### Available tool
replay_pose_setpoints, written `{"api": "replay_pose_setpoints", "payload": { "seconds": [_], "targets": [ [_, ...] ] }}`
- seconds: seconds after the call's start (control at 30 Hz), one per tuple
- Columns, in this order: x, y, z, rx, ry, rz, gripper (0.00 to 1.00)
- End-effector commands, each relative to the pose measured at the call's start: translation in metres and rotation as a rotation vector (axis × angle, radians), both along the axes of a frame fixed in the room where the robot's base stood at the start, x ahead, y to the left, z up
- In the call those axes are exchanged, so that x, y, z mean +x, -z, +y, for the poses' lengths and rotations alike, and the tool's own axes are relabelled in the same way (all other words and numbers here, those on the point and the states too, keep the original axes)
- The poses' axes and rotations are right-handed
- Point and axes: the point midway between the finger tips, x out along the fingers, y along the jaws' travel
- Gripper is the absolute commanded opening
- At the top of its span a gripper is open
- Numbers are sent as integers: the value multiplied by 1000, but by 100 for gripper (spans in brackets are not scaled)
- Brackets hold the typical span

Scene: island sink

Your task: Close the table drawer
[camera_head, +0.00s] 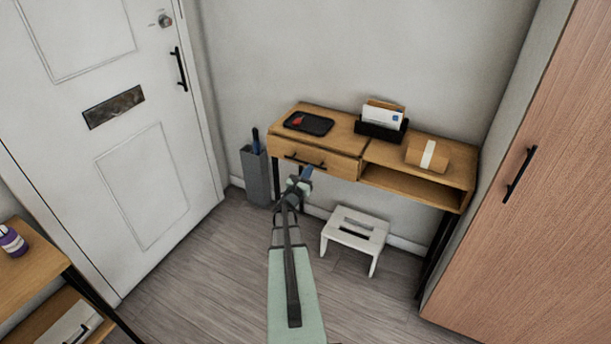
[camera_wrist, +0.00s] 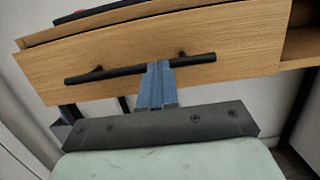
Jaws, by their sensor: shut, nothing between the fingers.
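The table drawer (camera_head: 325,161) is in the left half of the wooden wall table (camera_head: 341,133). Its wooden front also fills much of the wrist view (camera_wrist: 225,35). The front appears to stand slightly out from the tabletop edge, with only a narrow gap. A black bar handle (camera_wrist: 115,73) runs across the drawer front. My gripper (camera_head: 307,171) is in front of the drawer, below the handle in the head view. In the wrist view its blue fingers (camera_wrist: 160,66) are shut and empty, and their tips overlap the handle's middle. I cannot tell whether they touch it.
A black tray (camera_head: 309,123), a letter holder (camera_head: 380,130) and a wrapped parcel (camera_head: 428,154) are on the table. A grey bin (camera_head: 256,178) stands left of it, and a white stool (camera_head: 355,232) below. A wooden cabinet (camera_head: 520,220) bounds the right side.

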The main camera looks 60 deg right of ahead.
Motion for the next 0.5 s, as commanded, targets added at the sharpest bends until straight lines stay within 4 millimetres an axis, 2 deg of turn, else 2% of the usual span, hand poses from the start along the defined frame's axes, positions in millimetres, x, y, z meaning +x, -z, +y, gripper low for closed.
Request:
{"api": "replay_pose_setpoints", "payload": {
  "seconds": [0.03, 0.5],
  "targets": [
    [1, -1, -6, -3, 2, 0, 0],
    [1, -2, -11, -9, 6, -1, 0]
  ]
}}
